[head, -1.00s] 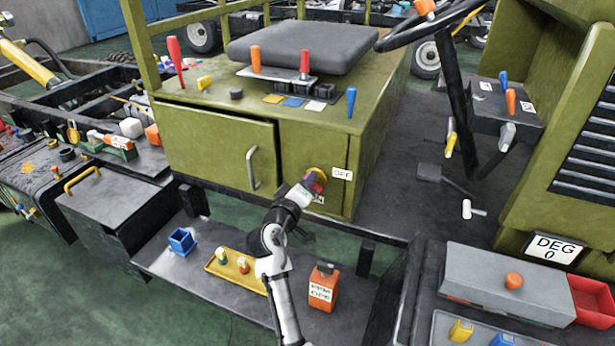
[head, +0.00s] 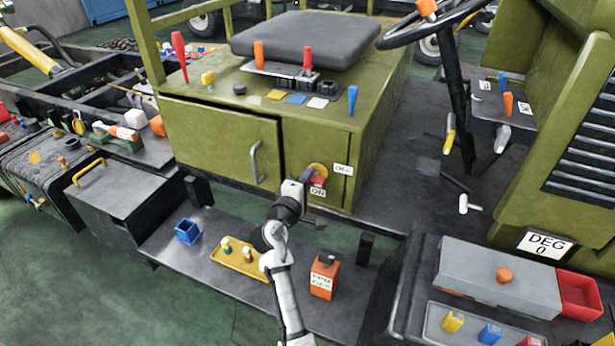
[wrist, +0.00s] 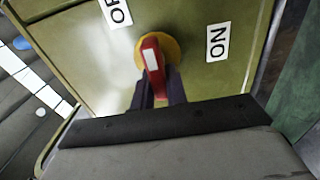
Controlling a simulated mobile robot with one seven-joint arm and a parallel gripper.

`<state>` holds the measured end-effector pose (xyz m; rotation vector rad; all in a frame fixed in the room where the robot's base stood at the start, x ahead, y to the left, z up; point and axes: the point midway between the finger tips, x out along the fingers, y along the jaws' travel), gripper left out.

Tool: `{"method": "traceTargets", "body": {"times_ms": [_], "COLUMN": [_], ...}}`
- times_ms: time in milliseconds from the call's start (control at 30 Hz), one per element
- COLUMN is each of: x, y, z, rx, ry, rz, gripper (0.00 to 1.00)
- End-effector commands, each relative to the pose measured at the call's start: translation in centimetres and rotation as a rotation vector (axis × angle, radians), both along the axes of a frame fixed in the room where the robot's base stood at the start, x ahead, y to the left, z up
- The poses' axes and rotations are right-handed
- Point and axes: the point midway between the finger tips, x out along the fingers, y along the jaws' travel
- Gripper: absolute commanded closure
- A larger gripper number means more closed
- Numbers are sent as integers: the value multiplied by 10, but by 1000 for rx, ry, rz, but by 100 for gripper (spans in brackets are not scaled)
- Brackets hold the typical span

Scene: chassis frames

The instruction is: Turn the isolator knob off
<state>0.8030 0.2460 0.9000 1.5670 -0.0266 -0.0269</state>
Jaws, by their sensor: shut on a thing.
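The isolator knob is a red handle with a white stripe on a round yellow plate (head: 318,168), on the front of the olive seat box. The wrist view shows the red handle (wrist: 152,56) between my two dark fingers. My gripper (head: 308,175) is shut on the handle; it partly hides the knob in the head view. An OFF label (head: 343,169) is right of the knob and an ON label (head: 317,191) below it.
A cabinet door with a grey handle (head: 256,163) is left of the knob. Below is a dark shelf with a blue bin (head: 188,231), a yellow tray (head: 222,258) and an orange box (head: 324,277). A grey case (head: 500,278) stands at right.

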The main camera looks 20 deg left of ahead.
Motion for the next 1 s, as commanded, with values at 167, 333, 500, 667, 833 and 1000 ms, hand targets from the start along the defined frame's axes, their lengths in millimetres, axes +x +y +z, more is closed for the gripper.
{"method": "traceTargets", "body": {"times_ms": [167, 333, 500, 667, 833, 1000], "x": [0, 0, 0, 0, 0, -8], "y": [0, 0, 0, 0, 0, 1], "z": [0, 0, 0, 0, 0, -2], "rx": [-14, -14, -14, -13, -12, -11], "ry": [-1, -1, -1, -1, 0, 0], "rz": [1, 0, 0, 0, 0, 1], "gripper": [100, 100, 79, 64, 64, 64]}}
